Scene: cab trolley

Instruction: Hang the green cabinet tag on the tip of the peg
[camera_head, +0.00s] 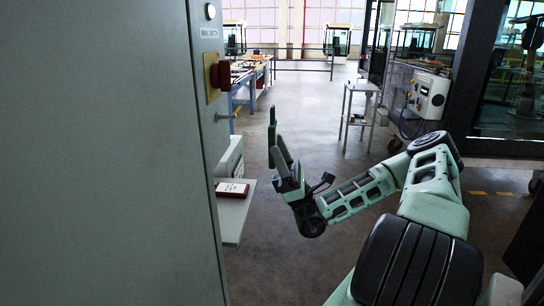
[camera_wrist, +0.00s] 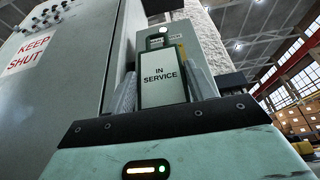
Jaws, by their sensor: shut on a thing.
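The green cabinet tag (camera_wrist: 163,78) has a green frame, a white face reading "IN SERVICE" and an open loop at its top. My gripper (camera_head: 281,152) is shut on it, with a finger on each side in the wrist view. In the head view the tag (camera_head: 272,124) stands upright, nearly edge-on, above the fingers. A short grey peg (camera_head: 224,117) sticks out of the cabinet's side, below the red switch. The tag is to the right of the peg in the head view, apart from it. The peg cannot be made out in the wrist view.
The grey cabinet (camera_head: 105,150) fills the left. A red switch handle (camera_head: 220,74) on a yellow plate is above the peg. A shelf (camera_head: 233,215) with a red and white box (camera_head: 232,189) juts out below. Open floor lies behind my gripper; a small stand (camera_head: 360,105) is farther back.

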